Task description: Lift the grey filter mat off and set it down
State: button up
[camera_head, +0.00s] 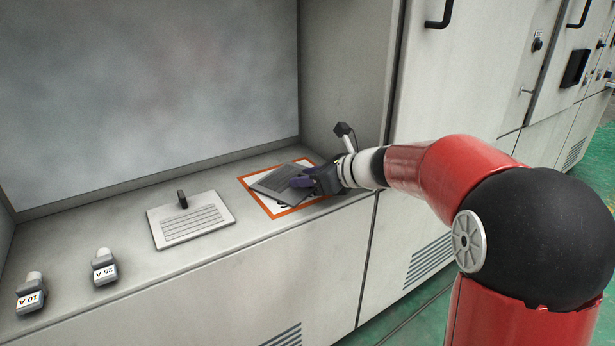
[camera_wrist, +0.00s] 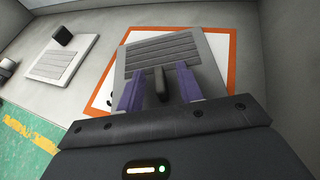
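The grey filter mat (camera_head: 276,181) is a ribbed plate on the orange-bordered white sheet (camera_head: 246,184) at the right end of the counter. In the wrist view the mat (camera_wrist: 160,50) shows its ribs and a dark upright handle (camera_wrist: 161,84) near its closer edge. My gripper (camera_head: 303,182) is over the mat's right part. In the wrist view the purple fingers of my gripper (camera_wrist: 160,88) stand on either side of the handle, with a visible gap on both sides. My gripper partly hides the mat and sheet in the head view.
A paler ribbed plate (camera_head: 190,224) with a black handle lies to the left on the counter. Two grey fuse-like blocks, marked 25 A (camera_head: 104,268) and 10 A (camera_head: 31,294), stand further left. A back panel and a right side wall enclose the counter.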

jog(key=shift+p+v, duration=0.3)
jog(key=shift+v, duration=3.6)
